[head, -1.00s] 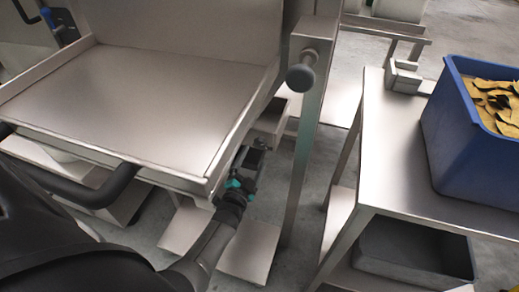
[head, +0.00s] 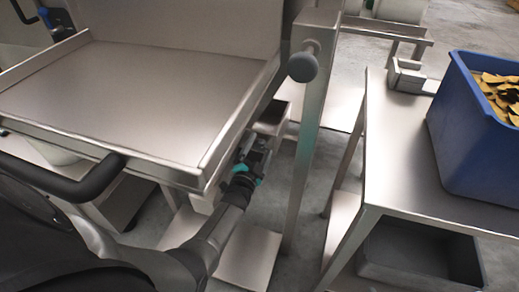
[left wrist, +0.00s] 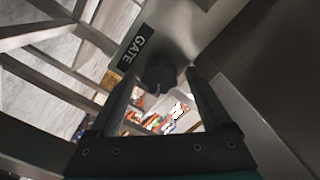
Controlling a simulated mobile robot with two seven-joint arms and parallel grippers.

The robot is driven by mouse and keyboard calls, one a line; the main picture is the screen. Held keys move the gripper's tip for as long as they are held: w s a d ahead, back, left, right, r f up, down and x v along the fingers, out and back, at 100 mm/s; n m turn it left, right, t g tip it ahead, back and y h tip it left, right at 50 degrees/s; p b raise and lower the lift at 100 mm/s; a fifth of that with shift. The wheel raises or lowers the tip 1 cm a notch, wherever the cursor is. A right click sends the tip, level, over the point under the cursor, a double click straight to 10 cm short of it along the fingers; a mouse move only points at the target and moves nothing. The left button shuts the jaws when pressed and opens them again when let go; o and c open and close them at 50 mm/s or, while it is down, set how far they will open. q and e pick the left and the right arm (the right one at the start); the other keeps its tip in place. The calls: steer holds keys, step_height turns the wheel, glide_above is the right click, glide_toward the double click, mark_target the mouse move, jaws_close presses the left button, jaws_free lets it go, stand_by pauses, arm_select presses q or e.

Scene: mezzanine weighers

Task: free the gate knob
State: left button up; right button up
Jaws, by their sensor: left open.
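The gate knob (head: 302,67) is a round grey knob on the upper part of an upright metal post (head: 309,130). In the left wrist view the dark knob (left wrist: 160,72) shows between and beyond the fingertips, beside a dark plate marked GATE (left wrist: 137,47). My left gripper (head: 259,148) is open and empty, below and left of the knob in the head view, close to the right edge of the steel tray. It also shows in the left wrist view (left wrist: 161,84), one finger on each side of the knob's outline. Contact cannot be told. My right gripper is out of view.
At right, a steel table (head: 390,150) bears a blue crate (head: 475,140) of brownish pieces. A grey bin (head: 420,258) stands below.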

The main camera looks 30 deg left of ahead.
arm_select(q)
jaws_close()
stand_by(0.7)
